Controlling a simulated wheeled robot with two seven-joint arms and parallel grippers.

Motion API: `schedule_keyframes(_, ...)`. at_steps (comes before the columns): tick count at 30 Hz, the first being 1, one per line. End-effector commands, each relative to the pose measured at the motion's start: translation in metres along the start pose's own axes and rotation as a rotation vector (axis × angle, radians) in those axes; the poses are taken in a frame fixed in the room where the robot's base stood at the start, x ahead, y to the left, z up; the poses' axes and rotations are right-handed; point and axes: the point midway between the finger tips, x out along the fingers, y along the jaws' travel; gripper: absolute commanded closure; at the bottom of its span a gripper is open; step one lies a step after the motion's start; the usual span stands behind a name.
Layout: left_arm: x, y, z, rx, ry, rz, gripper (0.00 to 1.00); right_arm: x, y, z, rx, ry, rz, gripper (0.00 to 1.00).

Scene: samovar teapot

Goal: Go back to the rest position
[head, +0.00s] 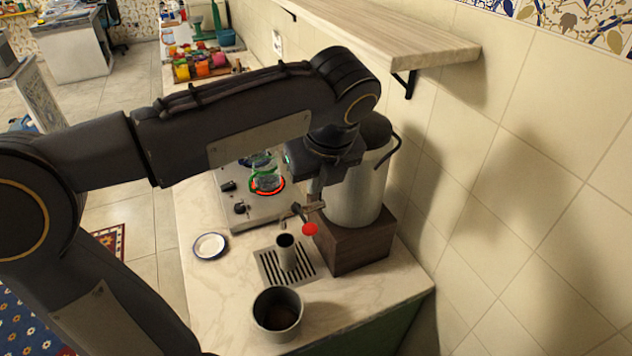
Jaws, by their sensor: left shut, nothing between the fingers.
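The grey samovar (357,196) stands on a dark wooden block (358,243) near the tiled wall. Its tap has a red knob (310,229). A small dark cup (287,256) stands on the slotted drip grate (268,273) below the tap. My left arm reaches across the counter from the left. My left gripper (316,190) points down, shut and empty, close to the samovar's front just above the tap. I cannot tell whether it touches the tap. The arm hides part of the samovar's top left. My right gripper is not in view.
A glass pot (265,172) sits over a glowing red ring on the stove (242,207), partly hidden by my arm. A white saucer (210,246) and a grey pot (277,313) stand on the counter (225,290). A wooden shelf (400,32) juts from the wall above.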

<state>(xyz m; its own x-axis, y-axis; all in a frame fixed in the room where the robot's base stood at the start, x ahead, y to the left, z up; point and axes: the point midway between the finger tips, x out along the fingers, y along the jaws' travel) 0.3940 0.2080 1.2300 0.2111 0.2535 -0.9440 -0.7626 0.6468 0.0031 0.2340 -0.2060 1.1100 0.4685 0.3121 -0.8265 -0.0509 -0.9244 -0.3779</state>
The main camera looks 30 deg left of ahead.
Motion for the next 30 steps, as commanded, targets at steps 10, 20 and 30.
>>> schedule_keyframes(10, 0.000, 0.000, 0.000, 0.000, 0.000, 0.000, 1.00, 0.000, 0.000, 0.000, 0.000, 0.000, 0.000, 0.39)
schedule_keyframes(20, 0.005, 0.012, -0.004, -0.107, 0.023, -0.015, 1.00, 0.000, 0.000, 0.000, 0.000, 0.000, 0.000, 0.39)
schedule_keyframes(30, 0.051, 0.100, -0.077, -1.399, 0.402, -0.090, 1.00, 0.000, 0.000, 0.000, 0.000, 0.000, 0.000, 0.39)
